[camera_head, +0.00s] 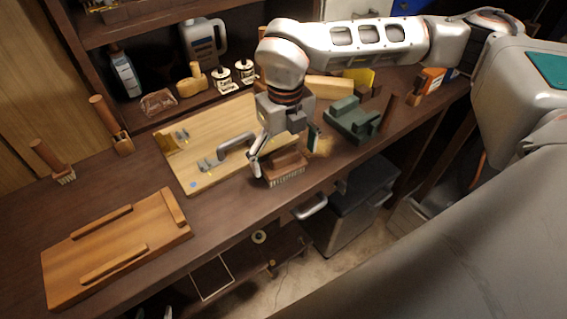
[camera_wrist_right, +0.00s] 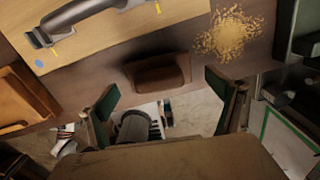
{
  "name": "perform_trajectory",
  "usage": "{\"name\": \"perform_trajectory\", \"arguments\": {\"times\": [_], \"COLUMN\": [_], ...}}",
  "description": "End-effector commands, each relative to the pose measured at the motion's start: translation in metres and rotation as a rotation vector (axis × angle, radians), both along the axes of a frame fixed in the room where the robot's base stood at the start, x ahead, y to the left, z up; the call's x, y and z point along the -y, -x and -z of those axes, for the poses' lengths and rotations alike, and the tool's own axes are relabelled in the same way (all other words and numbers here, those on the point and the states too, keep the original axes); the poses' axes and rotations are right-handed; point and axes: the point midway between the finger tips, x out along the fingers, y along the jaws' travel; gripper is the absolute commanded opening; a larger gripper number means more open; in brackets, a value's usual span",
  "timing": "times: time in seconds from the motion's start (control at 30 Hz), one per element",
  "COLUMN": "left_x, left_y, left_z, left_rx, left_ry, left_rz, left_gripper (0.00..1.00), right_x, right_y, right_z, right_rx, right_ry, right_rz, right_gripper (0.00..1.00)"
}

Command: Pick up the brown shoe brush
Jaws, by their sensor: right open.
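The brown shoe brush (camera_head: 287,167) lies near the front edge of the dark bench, its wooden back up and pale bristles below. My right gripper (camera_head: 284,152) is just above it, with one finger on each side. In the right wrist view the brush (camera_wrist_right: 160,76) shows as a brown block ahead of my open right gripper (camera_wrist_right: 160,92), between the lines of its two green-padded fingers. The jaws are empty; I cannot tell whether a finger touches the brush. My left gripper is in neither view.
A light board (camera_head: 205,180) with a grey handle lies behind the brush. Sawdust (camera_head: 321,145) and a green block (camera_head: 352,118) are to the right. A wooden board with strips (camera_head: 75,262) lies front left. Two handled brushes (camera_head: 122,143) (camera_head: 64,177) stand at the left.

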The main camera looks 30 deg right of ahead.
Motion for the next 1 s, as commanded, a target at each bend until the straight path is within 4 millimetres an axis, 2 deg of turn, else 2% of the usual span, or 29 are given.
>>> {"name": "perform_trajectory", "arguments": {"times": [0.13,0.4,0.43,0.6,1.0], "left_x": [0.000,0.000,0.000,0.000,0.000], "left_y": [-0.002,-0.004,-0.004,-0.004,-0.004], "left_z": [-0.003,-0.004,-0.004,-0.004,-0.004], "left_rx": [0.003,0.007,0.007,0.007,0.008], "left_ry": [0.000,0.000,0.000,0.000,0.000], "left_rz": [0.000,0.000,0.000,0.000,-0.001], "left_gripper": [0.40,0.40,0.40,0.40,0.40], "right_x": [0.000,0.000,0.000,0.000,0.000], "right_y": [0.000,-0.001,-0.001,-0.001,-0.001], "right_z": [0.016,0.019,0.019,0.019,0.015], "right_rx": [-0.001,0.001,0.001,0.000,0.002], "right_ry": [0.000,0.000,0.000,0.000,-0.001], "right_rz": [-0.001,-0.002,-0.001,-0.001,-0.001], "right_gripper": [0.92,0.92,0.89,0.48,0.48]}}
